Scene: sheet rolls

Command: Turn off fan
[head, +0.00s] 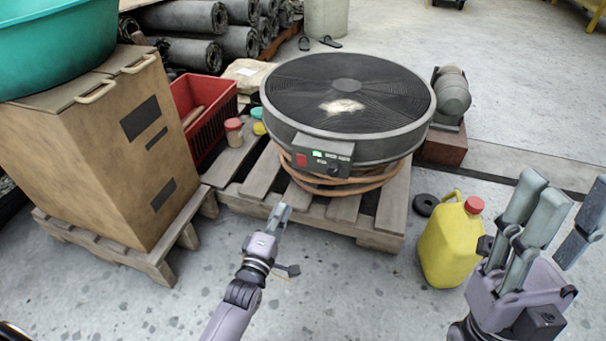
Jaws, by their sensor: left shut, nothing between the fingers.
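The fan (385,98) is a large round dark grey drum lying face up, with a mesh grille on top. A control box (322,154) on its near side has a red switch (301,160), a lit green spot and a dark knob. My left gripper (279,213) is shut and empty, in front of the pallet, below and slightly left of the control box and apart from it. My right gripper (560,215) is at the right edge, fingers spread and empty, beside the yellow jug and away from the fan.
The fan stands on a wooden pallet (376,238) with coiled orange hose beneath it. A yellow jug (450,243) is right of the pallet. A cardboard box (95,150) with a teal basin (70,45) stands left, near a red crate (207,108). Floor in front is clear.

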